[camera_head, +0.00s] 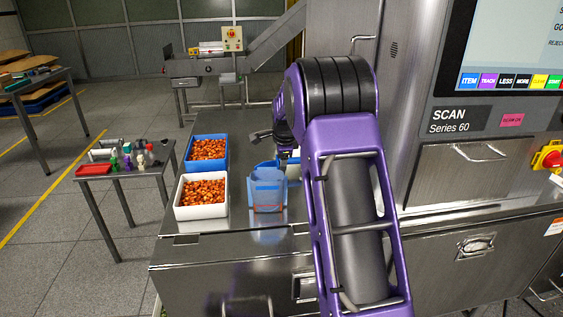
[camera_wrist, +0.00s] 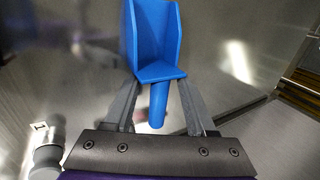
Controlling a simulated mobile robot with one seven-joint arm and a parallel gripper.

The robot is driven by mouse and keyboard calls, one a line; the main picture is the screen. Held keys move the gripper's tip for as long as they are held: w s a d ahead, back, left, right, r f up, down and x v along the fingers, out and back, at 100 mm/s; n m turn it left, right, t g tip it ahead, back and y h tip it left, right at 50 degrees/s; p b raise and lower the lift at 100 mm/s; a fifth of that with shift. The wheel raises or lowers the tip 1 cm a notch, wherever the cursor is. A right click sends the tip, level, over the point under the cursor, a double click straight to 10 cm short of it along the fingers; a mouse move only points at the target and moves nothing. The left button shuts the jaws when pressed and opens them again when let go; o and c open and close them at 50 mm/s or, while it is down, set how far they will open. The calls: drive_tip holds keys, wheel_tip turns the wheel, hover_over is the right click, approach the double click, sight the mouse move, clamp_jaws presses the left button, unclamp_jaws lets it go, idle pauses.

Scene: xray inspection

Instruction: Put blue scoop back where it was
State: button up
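The blue scoop (camera_wrist: 153,45) is in the wrist view, its bowl beyond my fingertips and its handle (camera_wrist: 158,105) pointing back toward my gripper. My gripper (camera_wrist: 158,95) is open, with a finger on each side of the handle in the picture and a visible gap on both sides. I cannot tell whether the handle is at fingertip depth. In the head view my gripper (camera_head: 284,153) is over the steel table, partly hidden by my arm. A pale-blue, see-through-looking shape (camera_head: 267,188) is just below it; I cannot tell whether this is the scoop.
A blue bin (camera_head: 190,164) and a white bin (camera_head: 180,211), both full of orange pieces, stand at left on the steel table (camera_head: 237,222). The scanner cabinet (camera_head: 462,172) blocks the right. A side table (camera_head: 150,175) holds small items.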

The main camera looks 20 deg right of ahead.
drive_tip(key=shift+s+r, duration=0.1)
drive_tip(key=shift+r, duration=0.4)
drive_tip(key=v, duration=1.1)
drive_tip(key=shift+s+p, duration=0.2)
drive_tip(key=shift+p, duration=0.25)
drive_tip(key=shift+r, duration=0.1)
